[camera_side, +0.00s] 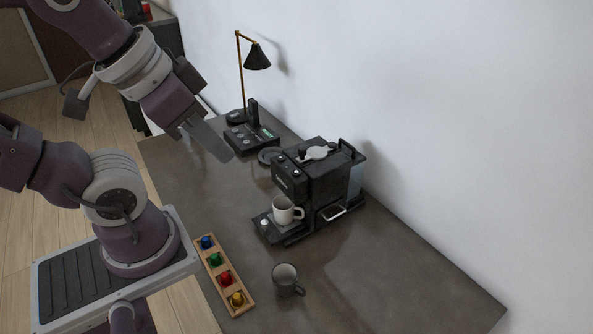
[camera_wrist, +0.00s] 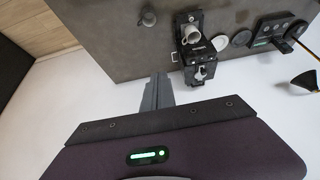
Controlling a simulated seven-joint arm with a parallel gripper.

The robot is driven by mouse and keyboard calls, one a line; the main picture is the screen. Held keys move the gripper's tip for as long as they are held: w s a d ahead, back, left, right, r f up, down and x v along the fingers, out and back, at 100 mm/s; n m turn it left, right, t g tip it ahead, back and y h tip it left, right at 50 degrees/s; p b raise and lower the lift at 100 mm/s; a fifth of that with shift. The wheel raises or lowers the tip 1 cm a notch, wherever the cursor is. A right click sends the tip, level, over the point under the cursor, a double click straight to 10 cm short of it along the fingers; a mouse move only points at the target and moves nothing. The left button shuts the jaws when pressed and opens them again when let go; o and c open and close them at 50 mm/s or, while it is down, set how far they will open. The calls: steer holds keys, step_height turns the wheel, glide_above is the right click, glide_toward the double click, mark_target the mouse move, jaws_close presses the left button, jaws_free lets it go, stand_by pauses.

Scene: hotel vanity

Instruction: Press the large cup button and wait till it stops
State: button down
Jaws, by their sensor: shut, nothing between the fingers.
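The black coffee machine (camera_side: 318,185) stands on the dark counter with a white cup (camera_side: 283,211) on its drip tray. The machine (camera_wrist: 183,50) and cup (camera_wrist: 191,33) also show in the wrist view. Two small pale buttons, an upper one (camera_side: 280,158) and a lower one (camera_side: 296,173), sit on the machine's top front. I cannot tell which is the large cup button. My gripper (camera_side: 226,155) is shut and empty, in the air to the left of the machine and apart from it. In the wrist view my gripper (camera_wrist: 158,78) points toward the counter.
A grey mug (camera_side: 285,280) and a wooden tray (camera_side: 211,261) with coloured knobs are on the near counter. A black phone unit (camera_side: 250,139), a dark round dish (camera_side: 269,155) and a lamp (camera_side: 257,58) stand behind. The white wall (camera_side: 430,130) is close behind the machine.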

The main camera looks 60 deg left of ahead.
steer(key=m+t+h, duration=0.3)
steer(key=m+h, duration=0.1)
steer(key=m, duration=1)
glide_above(292, 172)
step_height(292, 172, down, 10)
steer(key=shift+r, duration=0.25)
steer(key=shift+f, duration=0.1)
steer(key=shift+f, duration=4.3)
